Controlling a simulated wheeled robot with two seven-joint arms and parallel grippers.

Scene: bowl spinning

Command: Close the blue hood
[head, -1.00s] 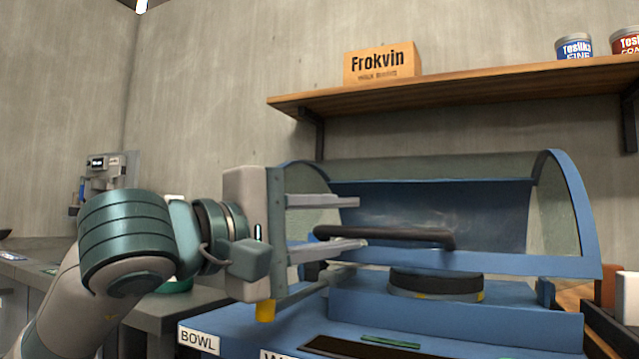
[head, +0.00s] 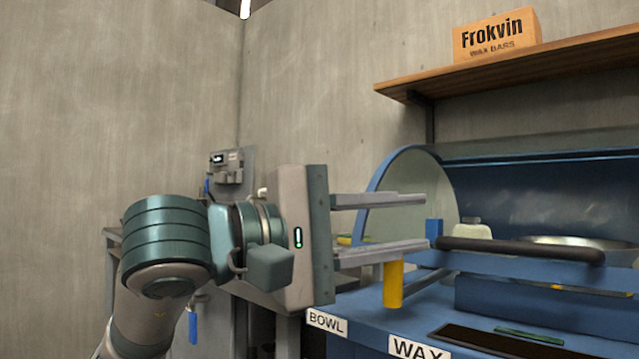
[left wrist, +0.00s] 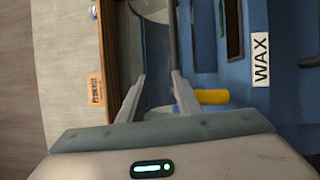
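The blue hood (head: 497,262) is a curved clear cover with a blue frame on the blue machine at the right of the head view. Its front rail sits low, with a visible gap between it and the machine base. A dark handle bar (head: 520,248) runs along the rail; it also shows in the left wrist view (left wrist: 173,40). My left gripper (head: 425,221) is open and empty, its fingers pointing right. Its lower fingertip is beside the handle's left end; I cannot tell whether they touch. My right gripper is out of view.
A yellow peg (head: 393,284) stands below the left gripper's fingers. A wooden shelf (head: 500,62) with a Frokvin box (head: 497,35) is above the machine.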

